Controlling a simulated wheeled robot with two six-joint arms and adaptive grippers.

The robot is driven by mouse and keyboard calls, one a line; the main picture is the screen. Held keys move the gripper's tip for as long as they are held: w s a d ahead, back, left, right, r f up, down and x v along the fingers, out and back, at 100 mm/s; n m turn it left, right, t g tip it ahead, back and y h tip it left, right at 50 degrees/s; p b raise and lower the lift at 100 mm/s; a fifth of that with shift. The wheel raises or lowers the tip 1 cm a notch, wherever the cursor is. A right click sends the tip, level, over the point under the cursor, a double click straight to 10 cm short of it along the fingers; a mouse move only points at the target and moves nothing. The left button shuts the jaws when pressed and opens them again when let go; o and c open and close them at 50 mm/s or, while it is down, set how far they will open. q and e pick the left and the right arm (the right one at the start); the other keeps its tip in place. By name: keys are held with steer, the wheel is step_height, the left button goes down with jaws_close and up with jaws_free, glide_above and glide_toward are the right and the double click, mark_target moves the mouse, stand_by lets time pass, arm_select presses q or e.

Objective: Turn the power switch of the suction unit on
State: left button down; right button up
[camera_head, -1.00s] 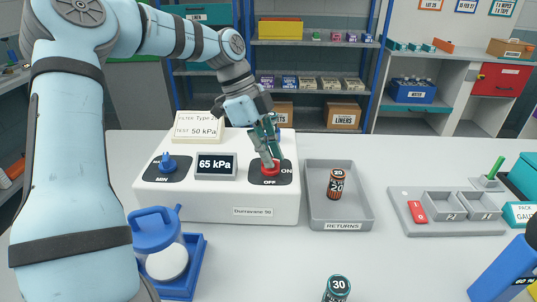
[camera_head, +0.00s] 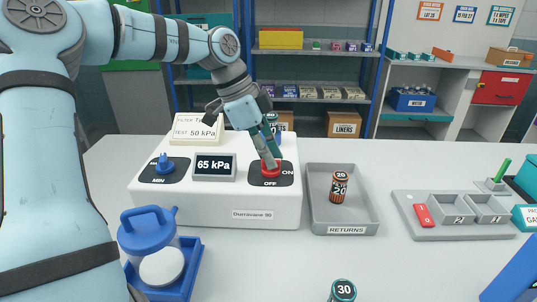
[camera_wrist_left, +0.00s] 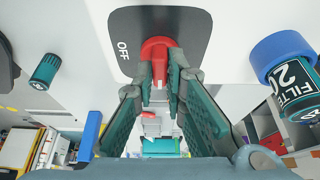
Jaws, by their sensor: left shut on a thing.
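The suction unit (camera_head: 265,218) is a white box labelled Durravane 90, with a display (camera_head: 214,167) reading 65 kPa. Its red power switch (camera_head: 271,168) sits on a dark plate marked OFF in front and ON at the right. My left gripper (camera_head: 267,157) reaches down from above and is shut on the switch. In the left wrist view the red switch (camera_wrist_left: 160,50) lies between the fingertips (camera_wrist_left: 161,82), with OFF at its left. The fingers partly cover the switch, so its exact turn is hard to tell. My right gripper is not in view.
A blue knob (camera_head: 164,164) marked MBV stands left of the display. A grey RETURNS tray (camera_head: 368,212) with an orange and dark canister (camera_head: 339,187) is right of the unit. A blue-lidded jar (camera_head: 147,231) stands front left. A grey organiser (camera_head: 448,229) is further right.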

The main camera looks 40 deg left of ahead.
arm_select(q)
steer(key=c, duration=1.6)
jaws_free()
steer(key=shift+c, duration=0.2)
steer(key=v, duration=1.2)
steer(key=shift+w, duration=0.1)
